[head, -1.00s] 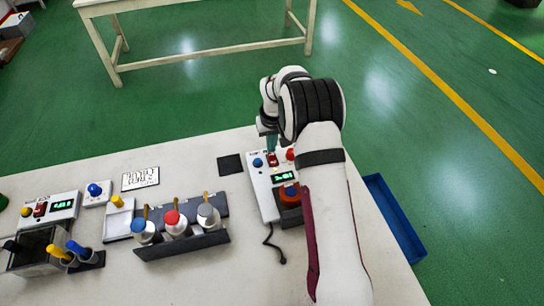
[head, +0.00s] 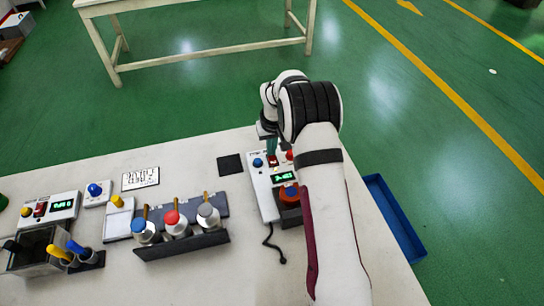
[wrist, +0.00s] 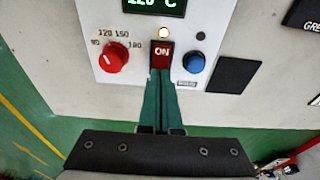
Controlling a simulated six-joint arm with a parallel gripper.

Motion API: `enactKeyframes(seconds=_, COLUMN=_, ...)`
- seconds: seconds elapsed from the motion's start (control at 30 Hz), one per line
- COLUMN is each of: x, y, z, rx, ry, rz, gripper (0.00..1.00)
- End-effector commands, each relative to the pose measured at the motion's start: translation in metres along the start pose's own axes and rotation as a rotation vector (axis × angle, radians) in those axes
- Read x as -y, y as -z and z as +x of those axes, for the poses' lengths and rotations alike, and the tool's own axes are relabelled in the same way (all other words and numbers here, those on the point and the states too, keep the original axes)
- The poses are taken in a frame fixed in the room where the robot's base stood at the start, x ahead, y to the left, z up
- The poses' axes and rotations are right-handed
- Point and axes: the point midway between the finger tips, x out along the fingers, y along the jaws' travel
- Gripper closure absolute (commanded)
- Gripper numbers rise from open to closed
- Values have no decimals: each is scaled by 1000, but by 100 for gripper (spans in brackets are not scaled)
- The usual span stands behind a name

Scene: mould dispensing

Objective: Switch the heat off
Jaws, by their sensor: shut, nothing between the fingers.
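The white heater control box (head: 261,190) stands at the right of the bench, with a lit green display (head: 284,177). In the wrist view its red rocker switch (wrist: 161,59) reads ON, and a small lamp (wrist: 164,33) above it glows. The red dial (wrist: 112,57) sits left of the switch and the blue knob (wrist: 193,63) right of it. My gripper (wrist: 161,76) is shut and empty, its teal fingertips at the lower edge of the switch. I cannot tell if they touch it. In the head view the gripper (head: 271,150) is partly hidden by my wrist.
A rack of capped bottles (head: 184,247) stands left of the box, and a black cable (head: 269,240) lies between. A dark square pad (head: 231,164) is beside the box. A second control box (head: 63,205) is at far left. A blue tray (head: 396,222) lies beyond the bench's right edge.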

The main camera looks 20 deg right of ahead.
Motion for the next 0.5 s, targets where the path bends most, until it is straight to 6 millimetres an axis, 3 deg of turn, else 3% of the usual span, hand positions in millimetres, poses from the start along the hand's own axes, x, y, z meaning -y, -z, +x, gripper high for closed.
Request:
enactKeyframes(seconds=0.3, x=0, y=-1, z=4, rx=1, ry=0, rz=0, gripper=100)
enactKeyframes(seconds=0.5, x=0, y=3, z=-15, rx=-1, ry=0, rz=0, gripper=100)
